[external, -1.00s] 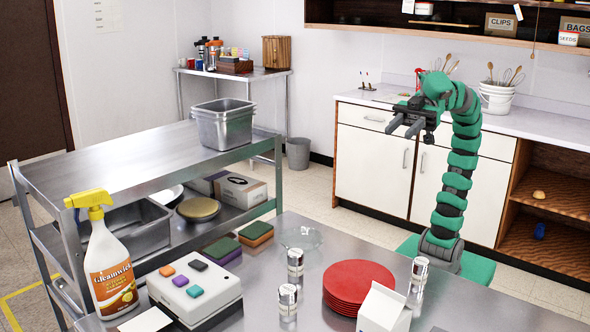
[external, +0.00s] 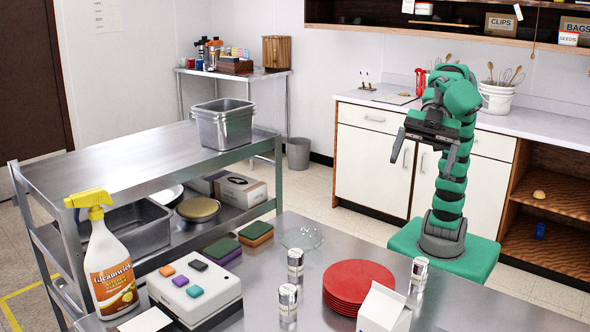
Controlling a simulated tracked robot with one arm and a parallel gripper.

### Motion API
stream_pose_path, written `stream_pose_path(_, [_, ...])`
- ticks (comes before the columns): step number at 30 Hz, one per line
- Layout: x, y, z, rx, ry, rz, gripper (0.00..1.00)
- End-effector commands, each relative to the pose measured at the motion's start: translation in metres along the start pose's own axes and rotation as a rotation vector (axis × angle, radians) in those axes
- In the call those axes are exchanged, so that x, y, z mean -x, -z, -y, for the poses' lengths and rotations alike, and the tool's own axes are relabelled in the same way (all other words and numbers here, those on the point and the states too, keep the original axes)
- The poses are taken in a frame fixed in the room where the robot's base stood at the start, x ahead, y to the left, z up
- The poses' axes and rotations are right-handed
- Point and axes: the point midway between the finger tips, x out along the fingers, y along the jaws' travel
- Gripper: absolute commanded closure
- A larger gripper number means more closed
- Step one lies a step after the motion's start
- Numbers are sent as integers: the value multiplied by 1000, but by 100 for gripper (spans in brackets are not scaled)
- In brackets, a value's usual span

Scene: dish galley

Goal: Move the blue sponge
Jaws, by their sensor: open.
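No sponge is plainly blue on the steel table. Two scouring sponges with green tops lie at its back left edge: one with a purple body (external: 222,251) and one with an orange body (external: 256,234). A small blue thing (external: 539,231) sits on the lower cabinet shelf at the right; it is too small to tell whether it is a sponge. My gripper (external: 421,168) is open and empty, fingers spread wide and angled down, in the air beyond the table and away from the sponges and the blue thing.
The steel table (external: 262,290) bears red plates (external: 358,286), several cans, a clear glass dish (external: 300,238), a white carton (external: 383,310), a white box with coloured buttons (external: 195,297) and a spray bottle (external: 108,265). A steel cart (external: 130,170) stands at left.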

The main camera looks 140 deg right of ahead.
Motion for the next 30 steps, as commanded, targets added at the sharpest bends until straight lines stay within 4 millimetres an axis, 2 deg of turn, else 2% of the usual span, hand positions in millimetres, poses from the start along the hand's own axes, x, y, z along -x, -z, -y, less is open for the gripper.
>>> stream_pose_path(1, [-10, 8, 8, 16, 18, 22, 15])
stream_pose_path(6, [-42, 19, 38, 77, 78, 81, 15])
stream_pose_path(13, [-83, 27, 85, 163, 166, 162, 15])
stream_pose_path(20, [-118, 27, 138, 255, 259, 239, 15])
stream_pose_path(30, [-159, 13, 223, 397, 409, 344, 15])
